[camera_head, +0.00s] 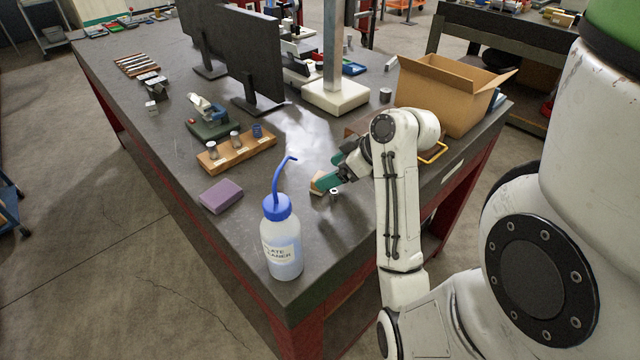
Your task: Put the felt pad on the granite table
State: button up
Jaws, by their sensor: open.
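The granite table (165,140) has a dark grey top and red legs. A small tan block (317,184) sits at the tips of my gripper (327,172), low over the table's right half. A purple, spongy-looking block (221,196) lies flat near the front left edge. I cannot tell for sure which of these two is the felt pad. My gripper has teal fingers and is open. The tan block is partly hidden by the near finger, and I cannot tell whether it touches the table.
A wash bottle (282,245) with a blue spout stands at the front corner. A small metal cylinder (335,193) stands beside my gripper. A wooden holder (240,148), a black screen (255,55), a stand base (335,97) and a cardboard box (440,95) stand further back.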

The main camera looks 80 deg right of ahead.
jog(key=shift+a+x, duration=0.2)
jog(key=shift+x, duration=0.95)
jog(key=shift+a+x, duration=0.15)
jog(key=shift+x, duration=1)
jog(key=shift+c, duration=0.5)
jog(key=c, duration=1.1)
jog(key=shift+r+p, duration=0.15)
jog(key=shift+p, duration=0.2)
